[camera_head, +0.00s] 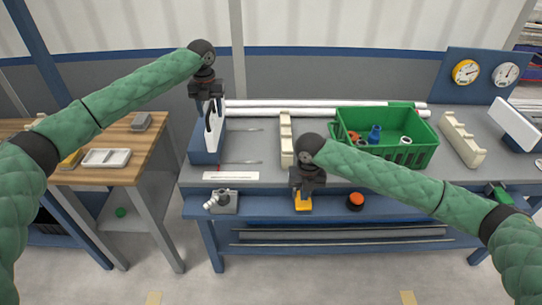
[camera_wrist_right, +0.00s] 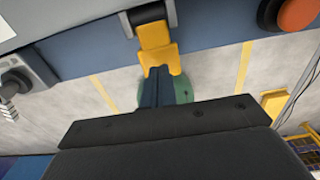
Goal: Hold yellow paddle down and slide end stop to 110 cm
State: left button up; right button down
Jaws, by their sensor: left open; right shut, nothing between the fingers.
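The yellow paddle (camera_head: 303,204) sticks out at the bench's front edge. It also shows in the right wrist view (camera_wrist_right: 157,38). My right gripper (camera_wrist_right: 158,88) is shut and empty, its fingertips at the paddle's outer end; I cannot tell whether they press on it. In the head view this gripper (camera_head: 306,186) is just above the paddle. My left gripper (camera_head: 209,104) is open, over a blue and white machine (camera_head: 205,150) at the bench's left end, beside a dark curved part. I cannot make out for sure which part is the end stop.
White pipes (camera_head: 290,112) lie along the back of the bench. A green crate (camera_head: 385,160) with small fittings stands right of centre. An orange-red button (camera_head: 355,200) and a grey clamp-like fixture (camera_head: 222,201) sit along the front edge. A wooden table (camera_head: 120,140) stands at left.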

pick_arm(q)
jog(key=shift+r, duration=0.1)
jog(key=shift+r, duration=3.45)
pick_arm(e)
jog(key=shift+r, duration=0.1)
notch_tip(320, 180, up, 10)
